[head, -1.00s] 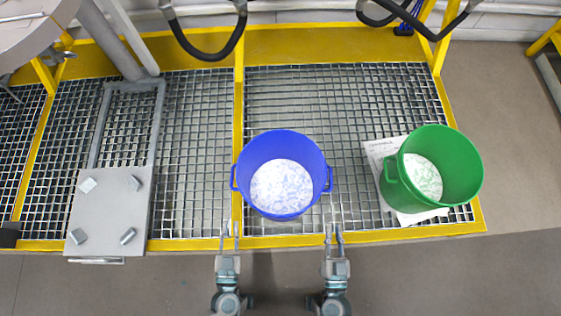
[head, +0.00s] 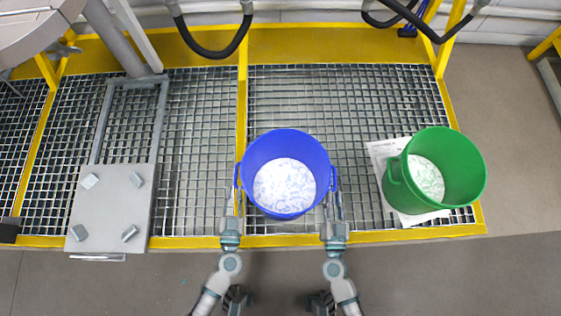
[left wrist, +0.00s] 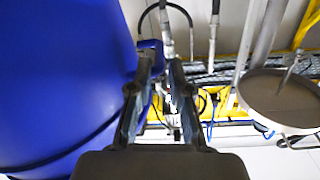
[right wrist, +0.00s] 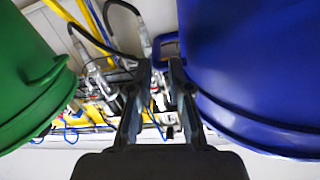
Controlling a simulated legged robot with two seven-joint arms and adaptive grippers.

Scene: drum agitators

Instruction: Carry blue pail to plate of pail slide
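The blue pail (head: 287,145) stands upright on the grating with pale, speckled material inside and a small handle on each side. My left gripper (head: 235,198) is at its left side, fingers apart, with the left handle (left wrist: 152,44) just by the fingertips in the left wrist view. My right gripper (head: 333,202) is at its right side, fingers apart, with the right handle (right wrist: 169,46) at the fingertips in the right wrist view. Neither is closed on a handle. The grey plate of the pail slide (head: 112,210) lies at left, with several small metal blocks on it.
A green pail (head: 463,165) with similar contents stands on a white sheet (head: 381,150) at right. A yellow frame bar (head: 241,100) runs between the blue pail and the slide. Black hoses (head: 212,52) hang at the back. Grating (head: 195,150) between bar and plate is clear.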

